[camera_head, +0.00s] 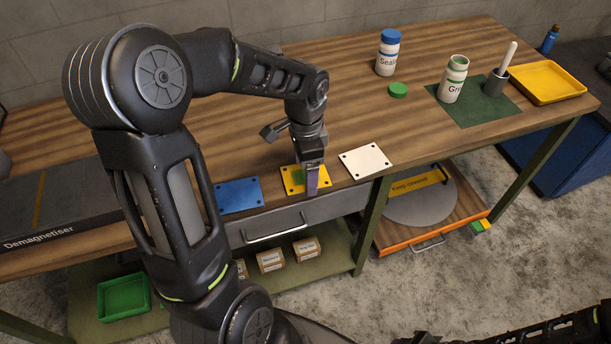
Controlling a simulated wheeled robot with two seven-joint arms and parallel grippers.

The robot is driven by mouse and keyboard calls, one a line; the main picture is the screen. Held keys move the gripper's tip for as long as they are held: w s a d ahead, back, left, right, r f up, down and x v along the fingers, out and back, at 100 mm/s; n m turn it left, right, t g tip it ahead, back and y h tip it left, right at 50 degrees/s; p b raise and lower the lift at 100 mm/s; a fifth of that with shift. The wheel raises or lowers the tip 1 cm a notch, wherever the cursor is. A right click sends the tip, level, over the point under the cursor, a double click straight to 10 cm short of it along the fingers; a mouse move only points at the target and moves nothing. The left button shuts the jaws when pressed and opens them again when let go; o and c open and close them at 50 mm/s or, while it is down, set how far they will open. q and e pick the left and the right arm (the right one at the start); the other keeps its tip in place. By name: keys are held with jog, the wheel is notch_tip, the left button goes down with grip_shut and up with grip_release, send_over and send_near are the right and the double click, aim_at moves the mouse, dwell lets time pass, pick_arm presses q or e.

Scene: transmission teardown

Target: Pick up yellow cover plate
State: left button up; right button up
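The yellow cover plate (290,184) lies flat near the front edge of the wooden workbench, between a blue plate (238,195) and a white plate (365,161). It has dark corner holes and a green patch in its middle. My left gripper (309,186) points down over the right part of the yellow plate and hides some of it. One grey finger shows clearly. I cannot tell whether it touches the plate or how far apart the fingers are. My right arm shows at the bottom right, its fingers out of view.
Behind are a blue-capped bottle (388,53), a green lid (398,90), an open bottle (453,79) and a grey cup (495,83) on a green mat (487,112). A yellow tray (546,83) is at the right. A drawer handle (276,232) sticks out below the bench edge.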

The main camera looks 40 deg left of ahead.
pick_arm(q)
jog(key=c, duration=0.3)
jog(key=shift+w+r, duration=0.1)
notch_tip(320, 180, up, 10)
dwell(0.5)
dwell(0.6)
